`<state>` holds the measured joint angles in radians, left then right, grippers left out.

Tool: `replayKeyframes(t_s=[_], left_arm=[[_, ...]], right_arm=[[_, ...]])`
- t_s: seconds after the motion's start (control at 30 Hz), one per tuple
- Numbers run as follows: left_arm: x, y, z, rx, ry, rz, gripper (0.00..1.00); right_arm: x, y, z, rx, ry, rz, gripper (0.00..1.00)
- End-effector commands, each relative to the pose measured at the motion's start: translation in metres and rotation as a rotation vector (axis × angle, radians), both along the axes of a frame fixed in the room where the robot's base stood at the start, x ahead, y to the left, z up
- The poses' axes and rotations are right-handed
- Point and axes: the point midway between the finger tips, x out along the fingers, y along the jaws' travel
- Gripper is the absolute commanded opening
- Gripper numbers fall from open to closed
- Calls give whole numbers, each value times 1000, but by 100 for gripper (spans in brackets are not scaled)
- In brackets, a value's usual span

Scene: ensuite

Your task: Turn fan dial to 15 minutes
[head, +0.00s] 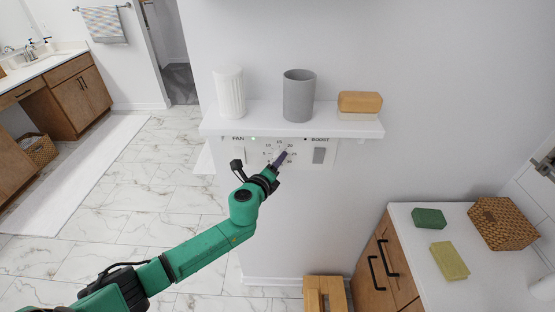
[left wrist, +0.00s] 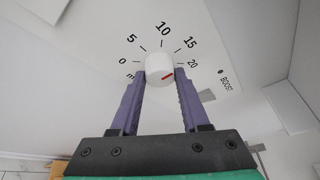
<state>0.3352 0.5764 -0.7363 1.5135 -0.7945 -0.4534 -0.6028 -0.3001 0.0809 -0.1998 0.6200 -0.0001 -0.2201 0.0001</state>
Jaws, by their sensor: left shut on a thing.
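The white fan dial (left wrist: 158,66) is a round knob with a red mark, set among printed numbers from 0 to 20 in the left wrist view. The red mark points right and slightly up, roughly toward the 20 side. My left gripper (left wrist: 160,78) is shut on the dial, with a purple finger on each side. In the head view the left gripper (head: 280,158) is at the control panel (head: 244,152) under the shelf and hides most of the dial. My right gripper is not seen.
A rocker switch (head: 319,155) sits right of the dial. A wooden stool (head: 325,293) stands below; a cabinet (head: 455,270) is at right.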

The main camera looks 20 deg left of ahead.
Motion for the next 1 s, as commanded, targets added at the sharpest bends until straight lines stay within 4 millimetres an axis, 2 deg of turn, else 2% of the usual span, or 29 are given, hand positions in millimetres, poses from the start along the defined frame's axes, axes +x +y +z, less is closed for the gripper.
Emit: replayKeyframes(t_s=[0.37, 0.4, 0.47, 0.5, 0.83, 1.0], left_arm=[[0, 0, -2, 6, 4, -1, 0], [0, 0, -2, 5, 4, -1, 49], [0, 0, -2, 5, 4, -1, 72], [0, 0, -2, 5, 4, -1, 76], [-2, 0, 0, 4, 2, -1, 76], [-22, 3, 2, 5, 3, 0, 76]], right_arm=[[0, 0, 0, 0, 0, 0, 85], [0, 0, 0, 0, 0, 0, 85], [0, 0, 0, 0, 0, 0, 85], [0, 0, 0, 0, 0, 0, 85], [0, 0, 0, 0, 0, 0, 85], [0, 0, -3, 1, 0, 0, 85]])
